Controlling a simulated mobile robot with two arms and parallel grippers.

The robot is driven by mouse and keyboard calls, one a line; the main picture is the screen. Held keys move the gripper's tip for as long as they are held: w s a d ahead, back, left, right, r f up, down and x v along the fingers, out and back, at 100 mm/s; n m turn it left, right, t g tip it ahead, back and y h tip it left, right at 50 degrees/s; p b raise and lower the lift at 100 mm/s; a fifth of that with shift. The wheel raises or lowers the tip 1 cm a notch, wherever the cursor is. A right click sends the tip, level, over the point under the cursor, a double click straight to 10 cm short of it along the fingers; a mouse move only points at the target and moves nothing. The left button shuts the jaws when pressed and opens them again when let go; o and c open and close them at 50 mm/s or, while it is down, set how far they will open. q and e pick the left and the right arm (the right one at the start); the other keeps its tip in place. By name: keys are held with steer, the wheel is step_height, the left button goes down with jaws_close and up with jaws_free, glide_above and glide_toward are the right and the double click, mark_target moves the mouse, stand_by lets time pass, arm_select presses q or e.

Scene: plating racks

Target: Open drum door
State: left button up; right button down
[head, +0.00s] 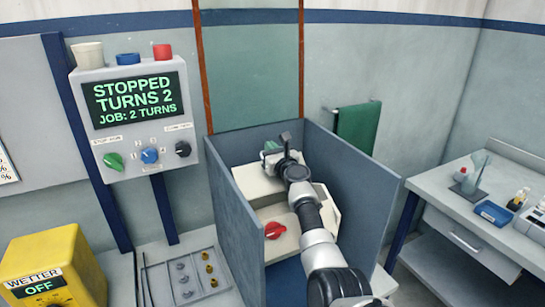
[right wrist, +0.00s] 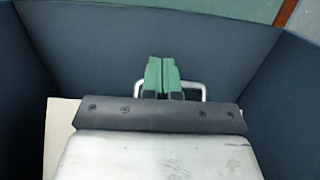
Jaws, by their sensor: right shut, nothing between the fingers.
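The cream drum (head: 321,205) sits inside a blue-grey walled enclosure, with a red knob (head: 275,230) on its front. My right arm reaches down over the drum, and my right gripper (head: 271,147) is at its far upper part. In the right wrist view my gripper's green fingers (right wrist: 162,77) are together and empty. A silver bar handle (right wrist: 198,86) shows right behind them; I cannot tell whether they touch it. Its base is hidden by my gripper body. The door's outline is not clear. My left gripper is not in view.
Blue-grey panels (head: 350,178) wall the drum in closely on both sides. A control box (head: 135,115) reads "STOPPED TURNS 2, JOB: 2 TURNS". A yellow wetter unit (head: 52,262) reads "OFF". A grey tray (head: 190,275) holds small parts. A side bench (head: 470,215) stands right.

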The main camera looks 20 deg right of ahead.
mark_target(262, 149)
steer(key=w+p, duration=0.1)
steer(key=p, duration=0.1)
steer(key=g+p, duration=0.1)
steer(key=shift+w+f+p, duration=0.3)
steer(key=shift+w+p, duration=0.05)
steer(key=shift+p, duration=0.05)
steer(key=shift+w+f+g+p, duration=0.25)
steer(key=shift+f+g+p, duration=0.25)
steer(key=shift+g+p, duration=0.1)
steer(key=shift+w+a+f+g+p, duration=0.1)
steer(key=shift+w+f+g+p, duration=0.25)
steer(key=shift+f, duration=0.2)
steer(key=shift+s, duration=0.1)
